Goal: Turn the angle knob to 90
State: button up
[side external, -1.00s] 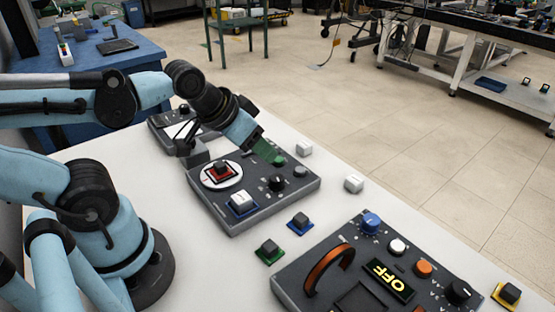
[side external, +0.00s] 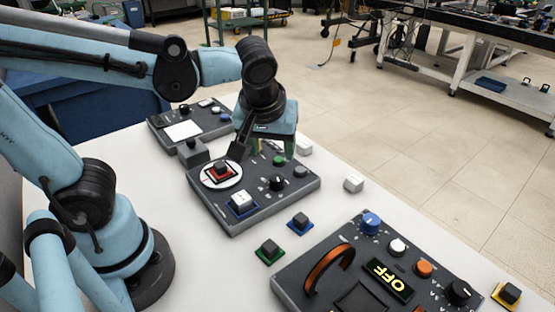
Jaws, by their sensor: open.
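The middle grey control panel (side external: 240,216) lies on the white table. The panel's labels are too small to read, so I cannot tell which knob is the angle knob. My gripper (side external: 262,150) points down over the panel's back edge, behind these knobs. It is open with nothing seen between its fingers, and it hides part of that edge.
The panel also has a white disc (side external: 207,180) with a red-based dark block. Several loose blocks lie around, including white (side external: 353,184), blue-based (side external: 299,221) and green-based (side external: 269,251) ones. A larger panel with an OFF display (side external: 388,279) is in front; a smaller panel (side external: 160,135) is behind.

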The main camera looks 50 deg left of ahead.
aim_at(277, 177)
jog(key=shift+n, duration=0.5)
jog(key=shift+x, duration=5.95)
jog(key=shift+a, duration=0.1)
jog(key=c, duration=1)
jog(key=shift+c, duration=0.2)
